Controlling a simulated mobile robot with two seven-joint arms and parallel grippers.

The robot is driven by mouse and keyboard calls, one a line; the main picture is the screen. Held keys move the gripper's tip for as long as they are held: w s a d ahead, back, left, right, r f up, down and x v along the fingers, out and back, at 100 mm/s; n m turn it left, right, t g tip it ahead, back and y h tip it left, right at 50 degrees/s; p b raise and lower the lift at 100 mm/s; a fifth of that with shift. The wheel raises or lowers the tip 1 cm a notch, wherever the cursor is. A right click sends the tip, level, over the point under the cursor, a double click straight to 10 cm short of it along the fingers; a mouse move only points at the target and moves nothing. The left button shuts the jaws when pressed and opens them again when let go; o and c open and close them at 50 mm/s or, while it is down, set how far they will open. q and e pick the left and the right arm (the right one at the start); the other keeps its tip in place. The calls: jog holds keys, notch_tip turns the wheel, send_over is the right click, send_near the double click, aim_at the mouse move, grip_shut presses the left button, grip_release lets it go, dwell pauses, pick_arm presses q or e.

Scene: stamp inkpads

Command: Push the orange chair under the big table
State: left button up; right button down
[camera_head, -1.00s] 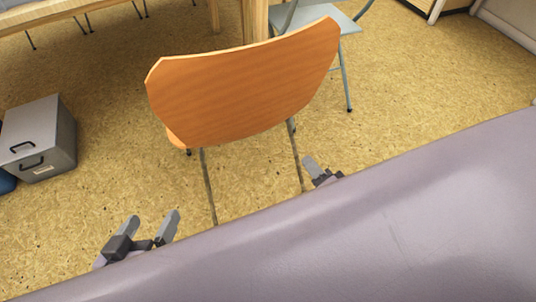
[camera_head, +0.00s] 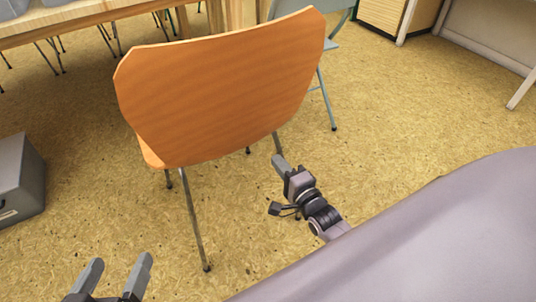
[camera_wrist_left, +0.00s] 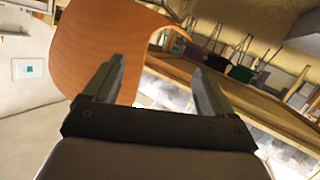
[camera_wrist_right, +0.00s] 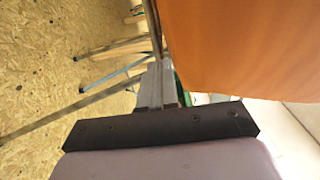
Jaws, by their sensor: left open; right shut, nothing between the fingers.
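The orange chair (camera_head: 220,85) stands upright in the middle of the head view, its wooden backrest facing me and its thin metal legs on the floor. The big table (camera_head: 90,22) is behind it at the top left, with a wooden leg just beyond the backrest. My left gripper (camera_head: 118,275) is open and empty at the lower left, in front of the chair and apart from it; the backrest (camera_wrist_left: 120,45) shows beyond its fingers. My right gripper (camera_head: 280,165) is shut and empty beside the chair's right leg; I cannot tell whether it touches. The backrest fills the right wrist view's upper right (camera_wrist_right: 250,45).
A grey-blue chair (camera_head: 325,40) stands behind the orange chair to the right, near the table leg. A grey metal box (camera_head: 20,180) is on the floor at the left edge. Open floor (camera_head: 430,110) lies to the right. A cabinet (camera_head: 395,15) stands at the back right.

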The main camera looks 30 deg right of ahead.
pick_arm(q)
jog(key=shift+s+a+r+m+t+y+b, duration=0.15)
jog(key=shift+a+m+t+b, duration=0.15)
jog(key=shift+a+b, duration=0.25)
jog(key=shift+s+a+f+m+t+y+b, duration=0.1)
jog(key=shift+s+a+m+t+y+b, duration=0.15)
jog(key=shift+b, duration=0.35)
pick_arm(e)
jog(key=w, duration=0.6)
jog(key=shift+a, duration=0.15)
pick_arm(q)
jog(key=shift+w+r, duration=0.1)
